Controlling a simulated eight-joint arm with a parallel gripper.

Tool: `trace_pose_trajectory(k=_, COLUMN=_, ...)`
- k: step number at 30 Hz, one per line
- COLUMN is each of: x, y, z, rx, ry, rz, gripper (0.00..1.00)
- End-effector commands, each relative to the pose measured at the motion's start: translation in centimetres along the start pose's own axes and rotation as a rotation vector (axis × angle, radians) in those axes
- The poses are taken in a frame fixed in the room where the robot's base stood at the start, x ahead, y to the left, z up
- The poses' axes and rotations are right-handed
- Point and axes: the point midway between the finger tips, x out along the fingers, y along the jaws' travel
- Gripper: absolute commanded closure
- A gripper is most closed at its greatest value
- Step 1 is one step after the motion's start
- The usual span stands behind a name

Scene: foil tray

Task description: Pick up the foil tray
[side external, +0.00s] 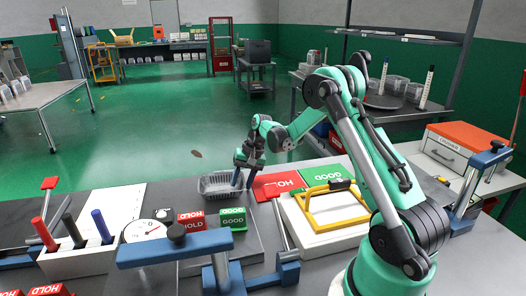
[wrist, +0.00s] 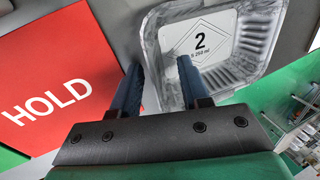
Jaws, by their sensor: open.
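The foil tray (side external: 217,185) is a silver, ribbed, rectangular tray on the grey bench, left of the red HOLD card, near the bench's far edge. In the wrist view the tray (wrist: 165,85) lies upper right, with a label marked 2 on its floor. My gripper (side external: 242,185) is at the tray's right side in the side view. In the wrist view my gripper (wrist: 158,65) is open, its two blue fingers apart. One finger is over the tray's inside and the other is outside its near wall. Whether either finger touches the wall cannot be told.
A red HOLD card (side external: 278,185) and a green GOOD card (side external: 321,173) lie to the right. The HOLD card (wrist: 42,95) is close beside my fingers. A yellow-handled frame (side external: 335,207), a dial gauge (side external: 146,230) and blue clamps (side external: 175,247) stand nearer the camera.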

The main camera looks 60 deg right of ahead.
Motion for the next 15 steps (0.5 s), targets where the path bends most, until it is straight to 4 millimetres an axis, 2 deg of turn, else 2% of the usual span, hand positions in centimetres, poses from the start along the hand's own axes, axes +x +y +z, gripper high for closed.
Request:
trace_pose_trajectory(k=1, x=-0.01, y=0.00, z=0.00, rx=0.000, ry=0.000, rz=0.000, gripper=0.68)
trace_pose_trajectory(k=4, x=-0.02, y=0.00, z=0.00, rx=0.000, ry=0.000, rz=0.000, gripper=0.96)
trace_pose_trajectory(k=5, x=-0.03, y=0.00, z=0.00, rx=0.000, ry=0.000, rz=0.000, gripper=1.00)
trace_pose_trajectory(k=15, x=-0.04, y=0.01, z=0.00, rx=0.000, ry=0.000, rz=0.001, gripper=1.00)
